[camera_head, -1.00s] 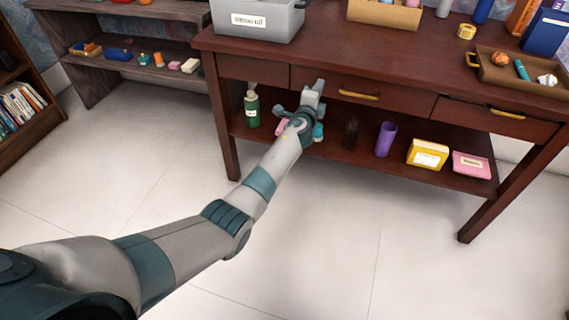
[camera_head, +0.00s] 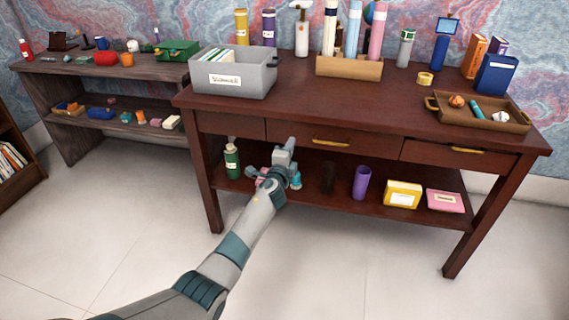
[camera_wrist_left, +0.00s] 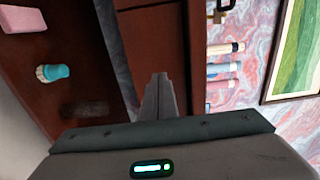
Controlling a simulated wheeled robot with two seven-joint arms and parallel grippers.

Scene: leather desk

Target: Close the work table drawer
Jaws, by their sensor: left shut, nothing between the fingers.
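The dark red-brown work table (camera_head: 290,103) stands ahead, with a row of fronts under its top. The middle drawer (camera_head: 365,148) has a yellow handle (camera_head: 331,142) and looks about flush with its neighbours; a small gap cannot be ruled out. The right drawer (camera_head: 425,152) also has a yellow handle and looks flush. The left front (camera_head: 230,124) shows no handle. My left gripper (camera_head: 285,152) is shut and empty, before the left end of the middle drawer. Its fingers show in the wrist view (camera_wrist_left: 160,97), close to the table front; contact cannot be told. My right gripper is out of view.
The lower shelf holds a green bottle (camera_head: 232,160), a purple cup (camera_head: 361,183), a yellow box (camera_head: 402,194) and a pink box (camera_head: 445,201). A grey bin (camera_head: 235,82) and a wooden tray (camera_head: 465,117) stand on top. The floor in front is clear.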

